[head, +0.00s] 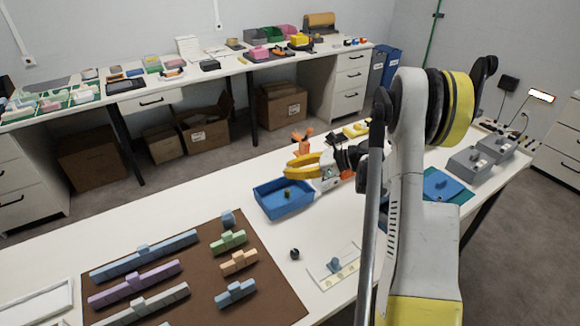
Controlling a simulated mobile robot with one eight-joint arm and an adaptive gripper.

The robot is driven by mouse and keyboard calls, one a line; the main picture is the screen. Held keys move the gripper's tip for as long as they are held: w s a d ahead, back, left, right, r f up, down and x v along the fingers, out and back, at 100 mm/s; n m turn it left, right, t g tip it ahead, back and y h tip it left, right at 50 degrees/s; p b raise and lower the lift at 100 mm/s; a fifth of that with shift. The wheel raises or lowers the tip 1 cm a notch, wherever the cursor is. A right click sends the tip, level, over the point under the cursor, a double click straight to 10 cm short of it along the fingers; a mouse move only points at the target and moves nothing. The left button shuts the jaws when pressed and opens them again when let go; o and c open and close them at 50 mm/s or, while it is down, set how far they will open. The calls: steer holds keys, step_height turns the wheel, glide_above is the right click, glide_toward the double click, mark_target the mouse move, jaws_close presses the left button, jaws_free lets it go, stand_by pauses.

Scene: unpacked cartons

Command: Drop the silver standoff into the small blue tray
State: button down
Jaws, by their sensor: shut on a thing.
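The small blue tray (270,211) stands on the near white table, left of my arm. A small dark greenish piece (287,193) shows inside it. My gripper (290,168), with yellow and orange parts, is above the tray's back right side, with its fingers pointing left. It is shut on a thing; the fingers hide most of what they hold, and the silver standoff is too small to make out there.
A brown mat (200,280) with several coloured blocks lies at the front left. A black knob (295,254) and a pale plate (335,270) lie in front of the tray. Grey boxes (470,162) and a blue plate (440,186) are at the right, past my arm.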

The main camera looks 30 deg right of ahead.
step_height(320, 180, down, 2)
steer(key=shift+f+b, duration=0.2)
steer(key=shift+b, duration=0.2)
steer(key=c, duration=1.4)
jaws_free()
steer(key=shift+o, duration=0.2)
steer(key=v, duration=1.2)
